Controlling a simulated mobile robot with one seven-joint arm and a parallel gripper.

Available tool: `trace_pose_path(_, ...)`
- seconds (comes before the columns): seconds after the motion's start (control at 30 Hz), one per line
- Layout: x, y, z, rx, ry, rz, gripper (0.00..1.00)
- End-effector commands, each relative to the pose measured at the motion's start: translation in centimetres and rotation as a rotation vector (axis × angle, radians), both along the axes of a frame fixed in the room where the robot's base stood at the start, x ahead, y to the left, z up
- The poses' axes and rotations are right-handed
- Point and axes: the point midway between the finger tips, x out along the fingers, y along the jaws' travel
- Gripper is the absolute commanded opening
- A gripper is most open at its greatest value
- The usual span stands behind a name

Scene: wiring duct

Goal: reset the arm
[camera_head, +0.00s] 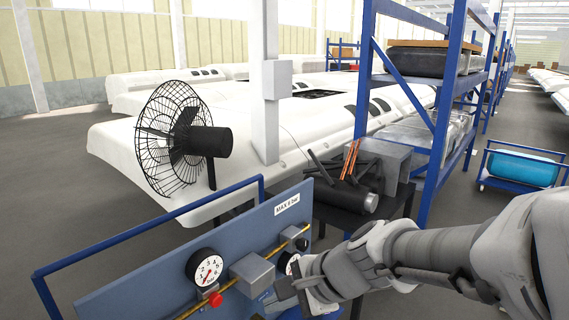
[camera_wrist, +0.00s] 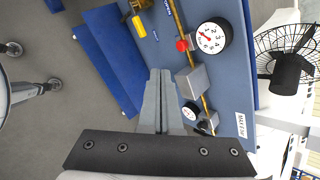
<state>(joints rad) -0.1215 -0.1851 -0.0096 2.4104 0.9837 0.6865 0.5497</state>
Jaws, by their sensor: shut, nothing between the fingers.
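My gripper (camera_head: 272,300) reaches in from the lower right in the head view, in front of a blue panel (camera_head: 150,283). In the wrist view its two grey fingers (camera_wrist: 160,78) lie together, shut, with nothing between them. The panel bears a large round gauge (camera_head: 206,268) with a red knob (camera_head: 215,299) below it, a grey box (camera_head: 252,272) and a yellow pipe (camera_head: 232,283). A smaller gauge (camera_wrist: 190,111) shows beside the fingers in the wrist view; my gripper partly hides it in the head view. I cannot tell whether the fingers touch the panel.
A blue rail frame (camera_head: 150,228) surrounds the panel. A blue shelf rack (camera_head: 440,130) stands right. Open floor (camera_head: 50,180) lies left.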

Motion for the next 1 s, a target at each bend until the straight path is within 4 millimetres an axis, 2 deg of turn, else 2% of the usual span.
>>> trace_pose_path(0.03, -1.1, -1.0, 1.1, -0.072, -0.075, 0.087, 0.00)
trace_pose_path(0.1, -2.7, -2.6, 1.9, -0.190, -0.166, 0.218, 0.00)
trace_pose_path(0.3, -6.8, -8.2, 3.7, -0.567, -0.367, 0.562, 0.00)
trace_pose_path(0.4, -8.4, -11.1, 4.4, -0.745, -0.420, 0.699, 0.00)
trace_pose_path(0.53, -9.8, -13.9, 5.2, -0.918, -0.446, 0.822, 0.00)
trace_pose_path(0.7, -10.6, -15.6, 5.6, -1.016, -0.447, 0.888, 0.00)
trace_pose_path(1.0, -10.6, -15.7, 5.6, -1.022, -0.447, 0.894, 0.00)
